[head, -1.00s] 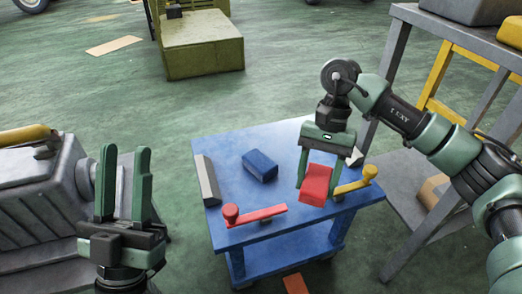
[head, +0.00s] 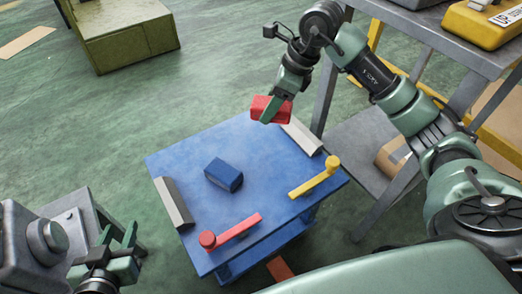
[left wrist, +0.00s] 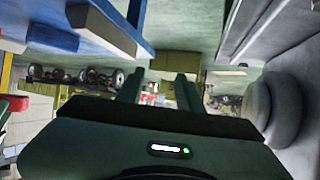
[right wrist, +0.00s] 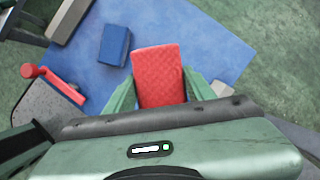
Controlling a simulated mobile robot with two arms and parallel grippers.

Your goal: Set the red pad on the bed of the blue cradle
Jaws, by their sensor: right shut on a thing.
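The red pad (head: 263,108) is a quilted block held in my right gripper (head: 273,113), up in the air near the far edge of the blue cradle. In the right wrist view the pad (right wrist: 158,75) sits between the two green fingers. The blue cradle (head: 250,190) is a low stand with a flat blue bed, a grey rail (head: 173,203) on the left and another (head: 302,137) at the far right. My left gripper (head: 118,240) is open and empty, left of the cradle; its fingers stand apart in the left wrist view (left wrist: 160,85).
A dark blue block (head: 223,175) lies on the bed. A red-handled clamp (head: 232,231) and a yellow-handled clamp (head: 315,178) sit on the cradle's near and right edges. A grey shelf (head: 440,50) stands at right, grey machinery (head: 30,245) at left. Bare bed surrounds the block.

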